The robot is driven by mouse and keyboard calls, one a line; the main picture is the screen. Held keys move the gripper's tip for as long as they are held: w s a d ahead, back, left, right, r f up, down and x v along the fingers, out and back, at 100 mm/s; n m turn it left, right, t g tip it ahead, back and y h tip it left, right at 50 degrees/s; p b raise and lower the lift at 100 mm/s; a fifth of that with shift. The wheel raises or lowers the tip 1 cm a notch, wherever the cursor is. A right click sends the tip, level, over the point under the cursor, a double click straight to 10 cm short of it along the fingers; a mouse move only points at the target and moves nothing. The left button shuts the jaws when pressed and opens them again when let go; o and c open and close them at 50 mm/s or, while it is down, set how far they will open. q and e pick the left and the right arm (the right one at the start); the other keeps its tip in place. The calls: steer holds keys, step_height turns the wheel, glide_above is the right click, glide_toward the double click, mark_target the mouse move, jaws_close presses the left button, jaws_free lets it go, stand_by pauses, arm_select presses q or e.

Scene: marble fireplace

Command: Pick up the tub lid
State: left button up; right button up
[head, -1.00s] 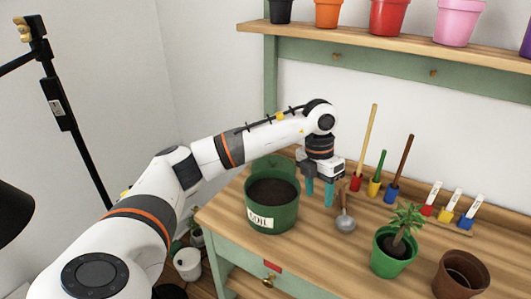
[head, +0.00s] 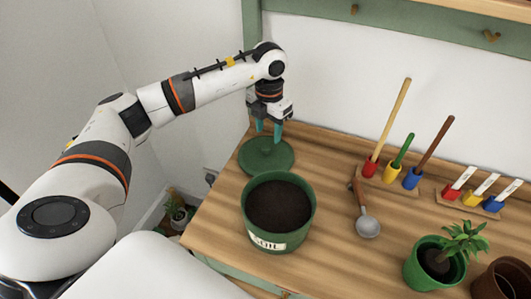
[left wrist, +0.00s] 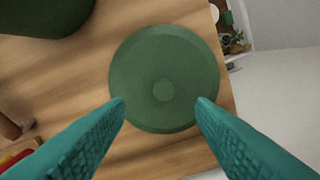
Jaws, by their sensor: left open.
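The tub lid (head: 266,158) is a round, flat green disc with a small round knob in its middle. It lies on the wooden bench at the back left, behind the green soil tub (head: 256,215). It also shows whole in the left wrist view (left wrist: 150,65). My left gripper (head: 268,130) hangs over the lid, fingers pointing down. Its teal fingers are open and empty, with the knob (left wrist: 164,91) ahead between the fingertips in the left wrist view. I cannot tell how high the tips are above the lid. My right gripper is not in view.
A metal scoop (head: 367,226) lies right of the tub. Long-handled tools in a rack (head: 392,178) and small labelled tools (head: 474,202) stand farther right. A potted plant (head: 435,262) and a brown pot (head: 503,279) are at front right.

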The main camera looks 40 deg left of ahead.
mark_target(266, 146)
arm_select(q)
steer(key=shift+a+f, duration=0.15)
steer(key=shift+f, duration=0.5)
step_height(266, 146, down, 4)
steer(key=shift+s+a+r+p, duration=0.1)
steer(key=shift+a+r+p, duration=0.1)
steer(key=shift+p, duration=0.1)
steer(key=shift+f, duration=0.55)
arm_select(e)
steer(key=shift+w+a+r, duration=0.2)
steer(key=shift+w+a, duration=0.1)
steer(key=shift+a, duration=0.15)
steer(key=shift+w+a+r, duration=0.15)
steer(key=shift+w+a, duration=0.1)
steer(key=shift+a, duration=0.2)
arm_select(q)
steer(key=shift+c, duration=1.1)
jaws_close()
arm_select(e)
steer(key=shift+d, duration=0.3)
